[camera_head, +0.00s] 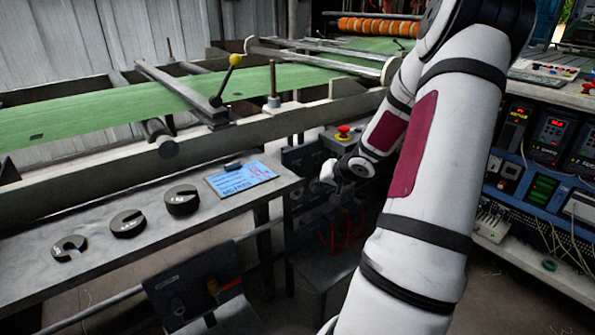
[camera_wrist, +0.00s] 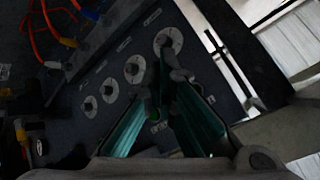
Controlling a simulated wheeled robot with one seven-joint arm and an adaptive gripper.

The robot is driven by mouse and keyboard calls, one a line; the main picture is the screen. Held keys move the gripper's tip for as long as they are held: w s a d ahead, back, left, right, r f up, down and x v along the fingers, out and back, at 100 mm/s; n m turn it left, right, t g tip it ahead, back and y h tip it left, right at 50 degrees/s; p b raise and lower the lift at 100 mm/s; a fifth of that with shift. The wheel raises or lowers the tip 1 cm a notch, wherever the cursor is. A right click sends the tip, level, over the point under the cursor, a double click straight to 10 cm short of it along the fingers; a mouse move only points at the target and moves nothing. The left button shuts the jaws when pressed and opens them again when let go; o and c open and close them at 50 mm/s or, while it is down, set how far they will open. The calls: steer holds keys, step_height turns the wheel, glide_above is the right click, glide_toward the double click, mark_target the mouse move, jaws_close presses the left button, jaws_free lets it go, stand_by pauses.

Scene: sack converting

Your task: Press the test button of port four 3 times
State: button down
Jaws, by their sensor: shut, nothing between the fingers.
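In the wrist view, a dark panel (camera_wrist: 75,80) carries a slanted row of several round ports with pale discs and dark centres. The end one at upper right (camera_wrist: 168,43) is nearest my gripper (camera_wrist: 163,78). Small labels sit beside the ports, but I cannot read which is port four. My gripper is shut and empty, its tips in front of the panel just below that end port. I cannot tell whether they touch it. In the head view my arm hides much of the dark valve unit (camera_head: 300,160), and no test button can be made out.
Orange hoses (camera_wrist: 40,40) hang at upper left in the wrist view. In the head view, a red mushroom button (camera_head: 343,130) stands behind my wrist. A grey bench (camera_head: 90,225) with dark round weights and a blue card (camera_head: 240,178) lies to the left.

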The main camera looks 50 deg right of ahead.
mark_target(298, 168)
steer(key=w+d, duration=0.1)
steer(key=w, duration=0.5)
steer(key=shift+w+d+p, duration=0.35)
steer(key=shift+w, duration=0.05)
steer(key=shift+w, duration=0.1)
stand_by(1.1)
steer(key=shift+w+d+p, duration=0.1)
steer(key=shift+w+p, duration=0.2)
steer(key=shift+p, duration=0.1)
steer(key=shift+w+d+p, duration=0.1)
steer(key=shift+w+p, duration=0.25)
steer(key=shift+w, duration=0.1)
stand_by(0.5)
steer(key=shift+s, duration=0.1)
steer(key=shift+s+a, duration=0.2)
steer(key=shift+s, duration=0.55)
